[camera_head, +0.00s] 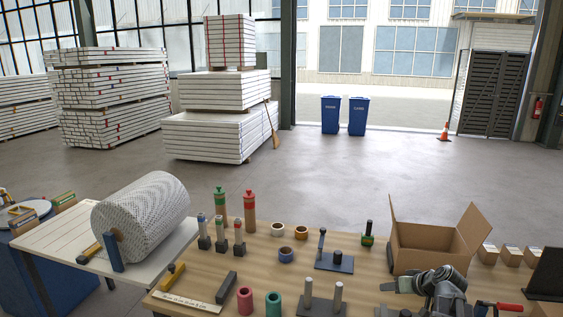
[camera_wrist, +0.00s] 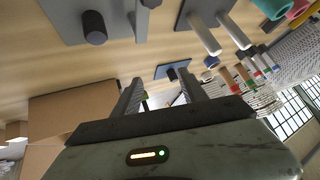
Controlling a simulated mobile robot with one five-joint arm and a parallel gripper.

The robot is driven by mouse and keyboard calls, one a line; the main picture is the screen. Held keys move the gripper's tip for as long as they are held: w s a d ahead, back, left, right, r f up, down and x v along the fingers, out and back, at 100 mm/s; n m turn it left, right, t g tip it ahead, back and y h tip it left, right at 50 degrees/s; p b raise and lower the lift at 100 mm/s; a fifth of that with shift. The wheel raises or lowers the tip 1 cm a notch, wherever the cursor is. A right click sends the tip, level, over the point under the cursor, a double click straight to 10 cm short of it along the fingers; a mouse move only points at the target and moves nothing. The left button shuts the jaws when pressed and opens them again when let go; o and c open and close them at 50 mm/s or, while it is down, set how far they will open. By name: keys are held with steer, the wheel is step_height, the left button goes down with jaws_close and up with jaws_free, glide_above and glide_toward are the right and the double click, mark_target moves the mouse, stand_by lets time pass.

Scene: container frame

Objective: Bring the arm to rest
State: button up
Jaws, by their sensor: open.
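My gripper (camera_wrist: 158,86) is open in the wrist view. Its two dark ridged fingers stand apart with nothing held between them. In the head view my gripper (camera_head: 388,286) is at the lower right, over the wooden table (camera_head: 362,280), in front of the open cardboard box (camera_head: 432,260). My arm is folded there, close to the table's near side. The gap between gripper and table top cannot be told exactly.
Posts on dark bases (camera_head: 321,300) stand left of my gripper. A peg board (camera_head: 334,262), tape rolls (camera_head: 286,254) and coloured cylinders (camera_head: 245,299) stand farther left. Small boxes (camera_head: 510,256) stand right of the cardboard box. The floor (camera_head: 340,175) beyond is clear.

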steer(key=s+a+f+g+h, duration=0.1)
steer(key=s+a+f+g, duration=0.2)
steer(key=a, duration=0.5)
steer(key=s+a+f+g, duration=0.2)
steer(key=s+a, duration=0.3)
steer(key=a, duration=0.4)
steer(key=s+a+f+g+h, duration=0.1)
steer(key=s+a+f+g, duration=0.15)
steer(key=a, duration=0.55)
step_height(320, 180, down, 9)
steer(key=b, duration=1)
steer(key=shift+s+d+f+g, duration=0.15)
steer(key=shift+s+d+g, duration=0.05)
steer(key=shift+s+g, duration=0.25)
